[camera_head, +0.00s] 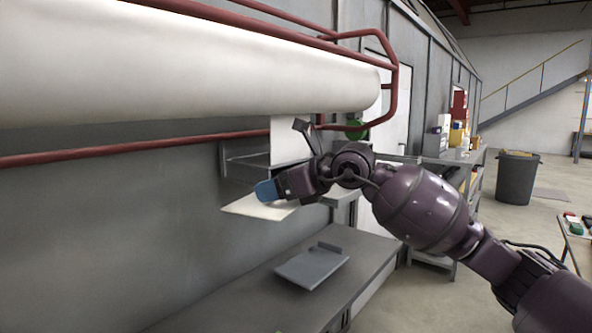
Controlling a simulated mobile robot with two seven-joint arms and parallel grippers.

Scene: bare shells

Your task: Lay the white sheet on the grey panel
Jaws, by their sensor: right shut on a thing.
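The white sheet (248,208) is a flat, pale piece, held roughly level above the bench. My right gripper (268,191), with a blue fingertip, is shut on the sheet. The gripper and wrist cover part of the sheet's far right side. The grey panel (310,268) lies on the dark bench, with a raised lip at its far end. It is below and to the right of the sheet, clearly apart from it, and its top is bare. My left gripper is not in view.
A large white roll (180,70) in a red tube frame (398,95) spans the upper left. A white piece (288,140) hangs below it. The dark bench (250,300) is otherwise mostly clear. A grey bin (516,178) stands far right.

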